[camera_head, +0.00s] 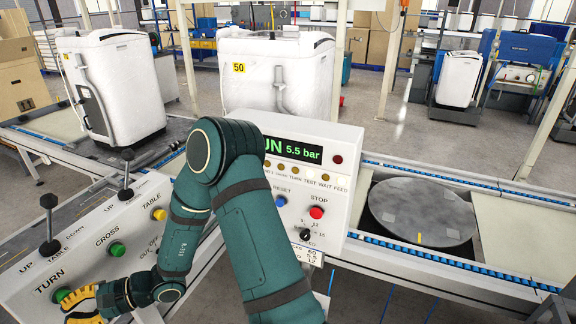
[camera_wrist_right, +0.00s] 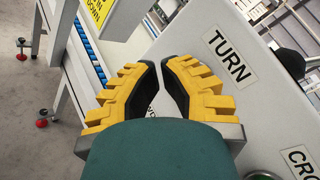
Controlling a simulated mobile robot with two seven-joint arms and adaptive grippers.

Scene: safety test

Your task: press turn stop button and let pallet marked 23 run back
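My right gripper (camera_head: 84,302) is over the lower left of the white control box, at the TURN label. A green button (camera_head: 62,295) there is partly covered by its yellow fingers; I cannot tell whether they touch it. In the right wrist view its fingertips (camera_wrist_right: 160,68) are close together with a narrow gap and nothing between them. A red STOP button (camera_head: 316,212) is on the upright panel, which reads 5.5 bar. A white tub (camera_head: 115,85) stands on the left conveyor, and another behind the panel carries a yellow 50 plate (camera_head: 239,68). No number 23 is readable. My left gripper is out of view.
A green CROSS button (camera_head: 117,249), a yellow button (camera_head: 159,214) and black levers (camera_head: 48,225) stand on the box near my arm. A blue RESET button (camera_head: 280,201) is beside STOP. The round turntable (camera_head: 420,212) at the right is empty.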

